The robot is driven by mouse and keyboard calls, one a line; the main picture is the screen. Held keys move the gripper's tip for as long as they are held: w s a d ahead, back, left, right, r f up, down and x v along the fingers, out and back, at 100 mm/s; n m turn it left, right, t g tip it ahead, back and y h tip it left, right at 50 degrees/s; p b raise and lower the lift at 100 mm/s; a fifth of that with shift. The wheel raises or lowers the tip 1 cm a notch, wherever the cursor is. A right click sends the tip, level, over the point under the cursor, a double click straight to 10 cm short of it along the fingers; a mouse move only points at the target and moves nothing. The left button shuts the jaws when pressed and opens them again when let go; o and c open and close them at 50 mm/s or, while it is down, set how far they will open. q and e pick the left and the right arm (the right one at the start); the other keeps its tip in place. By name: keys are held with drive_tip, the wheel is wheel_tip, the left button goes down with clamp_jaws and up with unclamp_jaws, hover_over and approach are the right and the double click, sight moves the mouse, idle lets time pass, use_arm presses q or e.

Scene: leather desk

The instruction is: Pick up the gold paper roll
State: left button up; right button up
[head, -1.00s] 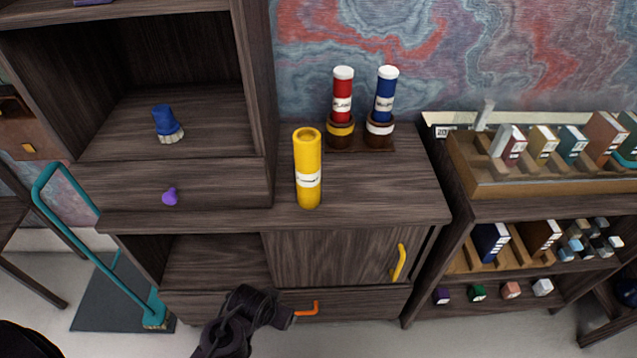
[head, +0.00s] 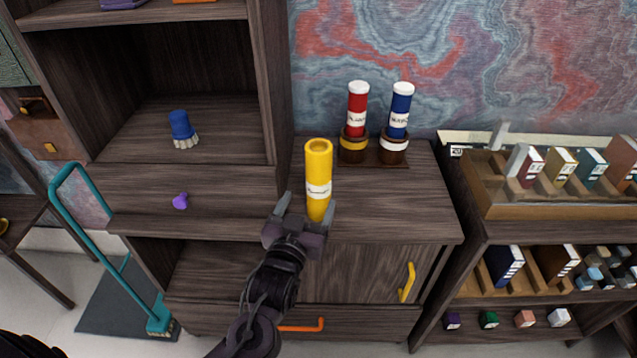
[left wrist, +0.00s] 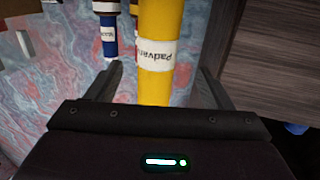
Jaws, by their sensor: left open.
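The gold paper roll (head: 318,172) is a yellow cylinder with a white label. It stands upright on the cabinet top (head: 400,220) near the front edge. My left gripper (head: 306,207) is open just in front of the roll, its fingers pointing toward the roll's lower part. In the left wrist view, the roll (left wrist: 160,90) stands between the two open fingers (left wrist: 160,88), with gaps to either side. I cannot tell how deep between the fingers it is. My right gripper is not in view.
A red roll (head: 357,105) and a blue roll (head: 400,112) stand in dark holders behind. A blue brush-like item (head: 182,129) and a small purple object (head: 180,201) lie to the left. A shelf with books (head: 530,165) is on the right. The cabinet top right of the roll is clear.

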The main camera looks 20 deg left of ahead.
sight(315, 189)
use_arm(q)
drive_tip(key=shift+w+r, duration=0.25)
drive_tip(key=shift+r, duration=0.05)
drive_tip(key=w, duration=0.7)
drive_tip(key=shift+w+f+p, duration=0.15)
drive_tip(key=shift+w+p, duration=0.05)
drive_tip(key=shift+p, duration=0.2)
drive_tip(key=c, duration=1.2)
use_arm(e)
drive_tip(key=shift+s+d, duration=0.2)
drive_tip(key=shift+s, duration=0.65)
